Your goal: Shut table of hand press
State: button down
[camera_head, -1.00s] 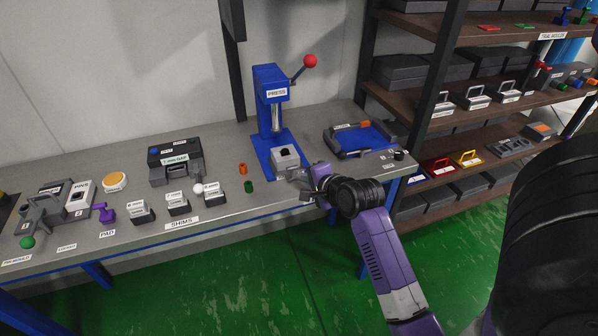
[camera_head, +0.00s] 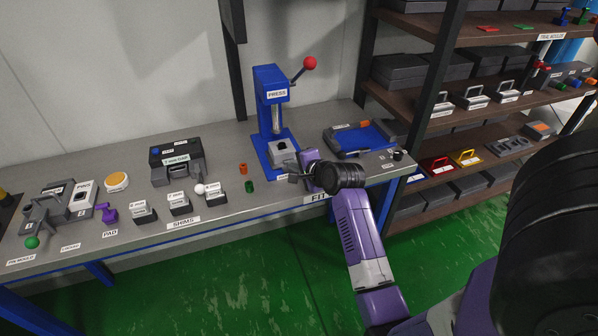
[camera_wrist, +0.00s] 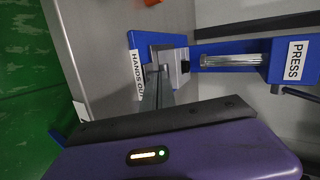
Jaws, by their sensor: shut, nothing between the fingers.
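The blue hand press (camera_head: 270,98) stands on the bench with its red-knobbed lever raised. Its table, a grey block (camera_head: 284,155) with a dark square recess on top, sits on the blue base near the column. In the wrist view the table (camera_wrist: 170,53) lies beside the ram, seen sideways. My gripper (camera_head: 290,178) is shut and empty, low at the front of the table. Its fingers (camera_wrist: 157,90) reach toward the table's front face in the wrist view. I cannot tell whether they touch it. My wrist hides part of the base's front right.
A blue tray (camera_head: 363,138) is right of the press. A green cylinder (camera_head: 249,186) and an orange one (camera_head: 243,169) stand to its left. Labelled shim blocks (camera_head: 179,205) and a dark gauge box (camera_head: 176,165) are further left. A shelf rack (camera_head: 437,100) rises at right.

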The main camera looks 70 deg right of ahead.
aim_at(286, 152)
jog(key=w+d, duration=0.1)
jog(key=d, duration=0.1)
jog(key=w+d, duration=0.2)
jog(key=shift+w+d, duration=0.15)
jog(key=shift+w, duration=0.15)
jog(key=shift+w+d+r, duration=0.1)
jog(key=shift+w+d, duration=0.1)
jog(key=shift+w, duration=0.05)
